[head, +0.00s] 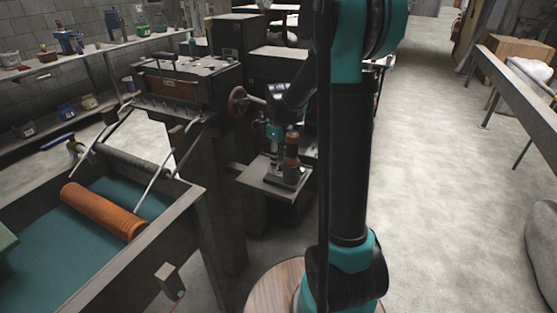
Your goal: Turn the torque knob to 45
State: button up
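A small upright tool with a red-orange body (292,151) and a dark foot stands on a small grey shelf (256,184) in the middle of the head view. It looks like a power tool. I cannot make out the torque knob, its marks or its setting at this size. My arm rises at centre right and bends over to the left. Its black and teal end comes down beside the tool, on its left. My gripper (277,164) seems to be low there, close to the tool. Its fingers are too small and dark to tell whether they are open or touching anything.
A dark machine with a red handwheel (237,100) stands left of the tool. A trough (133,273) with an orange mesh roll (103,211) fills the lower left. A shelf of small items lines the back wall. The floor (440,170) at right is open.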

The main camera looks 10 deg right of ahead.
jog(key=shift+o, duration=1.2)
notch_tip(320, 180, up, 12)
jog(key=shift+c, duration=0.2)
